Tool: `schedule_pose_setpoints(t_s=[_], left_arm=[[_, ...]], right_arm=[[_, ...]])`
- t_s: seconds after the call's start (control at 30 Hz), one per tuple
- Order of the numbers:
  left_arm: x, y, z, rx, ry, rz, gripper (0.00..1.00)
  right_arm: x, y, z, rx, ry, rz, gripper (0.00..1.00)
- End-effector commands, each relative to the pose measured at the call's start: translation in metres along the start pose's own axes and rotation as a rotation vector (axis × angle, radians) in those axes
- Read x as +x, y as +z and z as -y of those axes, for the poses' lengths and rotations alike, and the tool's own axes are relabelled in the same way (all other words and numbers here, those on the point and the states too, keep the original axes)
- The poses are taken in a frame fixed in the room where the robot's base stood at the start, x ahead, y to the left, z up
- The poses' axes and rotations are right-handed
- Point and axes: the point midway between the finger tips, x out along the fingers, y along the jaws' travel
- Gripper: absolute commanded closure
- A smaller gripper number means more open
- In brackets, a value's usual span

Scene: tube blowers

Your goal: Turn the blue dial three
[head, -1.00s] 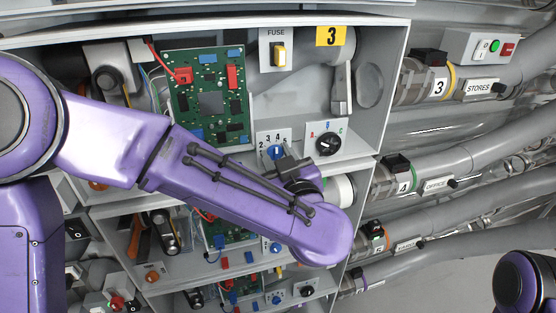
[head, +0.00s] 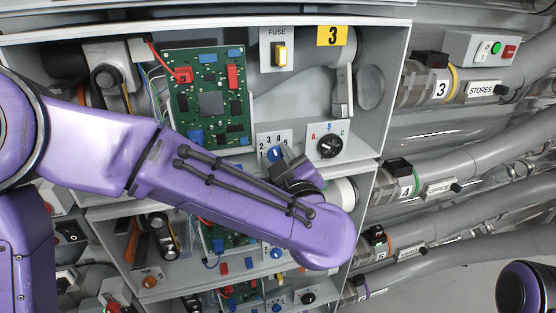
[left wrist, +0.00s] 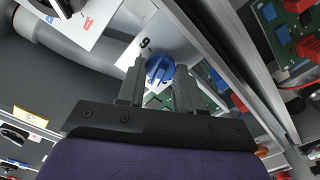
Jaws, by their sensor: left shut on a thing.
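The blue dial (head: 274,154) sits on a white numbered plate (head: 263,140) below the green circuit board in the top bay marked 3. The dial's pointer direction is not clear. My right gripper is not in view.
Right of the dial is a black knob (head: 330,146) on a plate lettered A, B, C. Above are the circuit board (head: 210,97) and the fuse switch (head: 279,53). Similar bays lie below, partly behind my forearm. Pipes (head: 450,155) run along the right.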

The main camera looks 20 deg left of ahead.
Motion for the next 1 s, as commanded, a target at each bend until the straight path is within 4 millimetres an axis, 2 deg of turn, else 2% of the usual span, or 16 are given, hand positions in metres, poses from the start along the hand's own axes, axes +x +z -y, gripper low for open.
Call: schedule_pose_setpoints(t_s=[0.1,0.13,0.2,0.47,0.57,0.9,1.0], left_arm=[[0.0,0.001,0.001,0.001,-0.002,0.001,0.95],[0.0,0.001,0.001,0.001,-0.002,0.001,0.58],[0.0,0.001,0.001,0.002,-0.002,0.001,0.39],[-0.001,0.0,0.0,0.001,0.0,0.001,0.39],[-0.008,0.001,0.0,0.001,0.002,0.0,0.39],[-0.084,0.003,0.002,0.001,0.003,-0.001,0.39],[-0.098,0.002,0.001,0.002,0.002,0.0,0.39]], right_arm=[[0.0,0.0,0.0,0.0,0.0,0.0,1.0],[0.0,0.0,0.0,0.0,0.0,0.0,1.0],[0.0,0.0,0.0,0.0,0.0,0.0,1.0],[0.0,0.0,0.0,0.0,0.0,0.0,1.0],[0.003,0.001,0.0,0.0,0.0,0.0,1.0],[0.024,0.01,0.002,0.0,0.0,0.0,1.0],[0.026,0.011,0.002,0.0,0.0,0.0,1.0]])
